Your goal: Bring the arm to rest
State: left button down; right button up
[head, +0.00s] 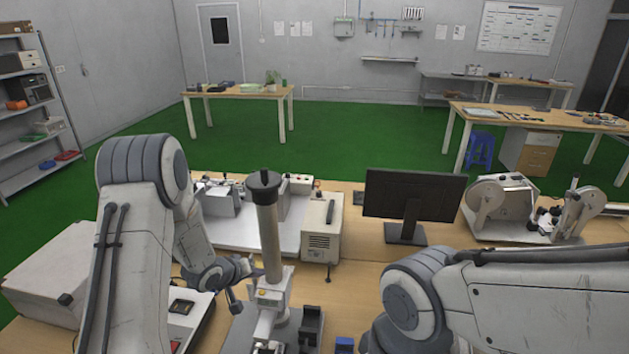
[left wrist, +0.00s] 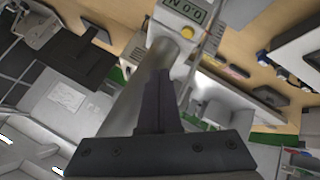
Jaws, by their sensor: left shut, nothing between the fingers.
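My left arm comes in from the left, and its gripper (head: 256,273) is beside the force test stand (head: 268,230). In the left wrist view the two dark fingers of the left gripper (left wrist: 158,90) are together, with nothing between them. The stand is an upright grey column with a black top knob. Its white force gauge (left wrist: 184,14) shows a display and a yellow button just beyond the fingertips; I cannot tell whether they touch. Of my right arm only pale links show at the lower right; its gripper is out of view.
A monitor (head: 415,195) stands on the wooden bench right of the stand. A white machine (head: 321,228) is behind the stand, and another tester (head: 503,205) is at the right. A pale box (head: 55,275) is at the left. Green floor (head: 350,140) lies open beyond.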

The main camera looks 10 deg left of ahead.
pick_arm(q)
jog(key=s+d+r+m+g+y+b, duration=0.1)
jog(key=s+d+r+m+g+b, duration=0.15)
jog(key=s+d, duration=0.35)
jog(key=s+d+r+m+g+y+b, duration=0.1)
jog(key=s+d+r+m+b, duration=0.15)
jog(key=s+d+b, duration=0.35)
jog(key=s+d+m+g+b, duration=0.1)
jog(key=s+d+m+g, duration=0.1)
jog(key=s, duration=0.9)
jog(key=s+d+m+g+b, duration=0.1)
jog(key=s+d+m+g, duration=0.2)
jog(key=s, duration=0.9)
jog(key=shift+s+d+r+m+b, duration=0.15)
jog(key=shift+d+r+m+b, duration=0.3)
jog(key=shift+m, duration=0.55)
